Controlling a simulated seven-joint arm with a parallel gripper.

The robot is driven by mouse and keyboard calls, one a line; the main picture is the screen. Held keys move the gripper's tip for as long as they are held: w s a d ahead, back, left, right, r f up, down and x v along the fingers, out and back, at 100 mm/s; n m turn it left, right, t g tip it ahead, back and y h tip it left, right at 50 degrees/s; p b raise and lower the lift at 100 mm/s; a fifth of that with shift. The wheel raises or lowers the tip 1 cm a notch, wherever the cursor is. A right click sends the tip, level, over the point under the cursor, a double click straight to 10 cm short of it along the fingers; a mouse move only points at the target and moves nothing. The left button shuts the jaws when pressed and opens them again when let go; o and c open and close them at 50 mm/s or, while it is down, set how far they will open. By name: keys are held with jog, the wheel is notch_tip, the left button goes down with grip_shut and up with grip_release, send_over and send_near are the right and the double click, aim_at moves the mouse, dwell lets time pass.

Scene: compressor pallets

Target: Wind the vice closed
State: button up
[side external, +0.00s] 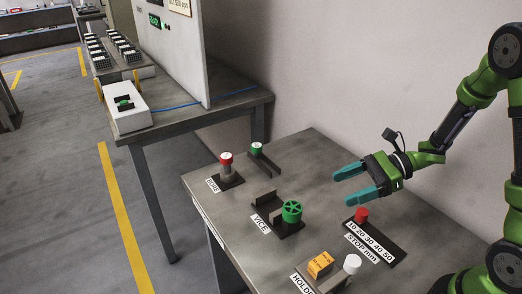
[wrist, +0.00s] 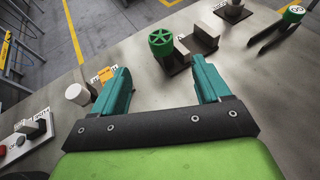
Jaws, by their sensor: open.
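The vice has a green spoked handwheel (side external: 291,212) on a dark base with two block-like jaws (side external: 264,206), and a VICE label (side external: 261,224) lies in front of it. A gap shows between the jaws. In the wrist view the green wheel (wrist: 162,42) is beyond my fingertips, with the grey jaw blocks (wrist: 204,37) just to its right. My gripper (side external: 348,184) has teal fingers, held apart and empty. It hovers above the table, to the right of the wheel in the side view and not touching it. It also shows in the wrist view (wrist: 161,78).
A red knob (side external: 361,215) on a numbered stop scale sits near my gripper. A red-topped post (side external: 226,160), a green-topped post with a rail (side external: 257,148), and a white knob (side external: 352,263) by an orange block (side external: 320,264) stand on the table (side external: 310,150).

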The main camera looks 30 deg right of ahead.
aim_at(294, 207)
jog(key=x, duration=1.6)
jog(key=shift+f, duration=0.15)
jog(key=shift+c, duration=0.2)
jog(key=c, duration=0.9)
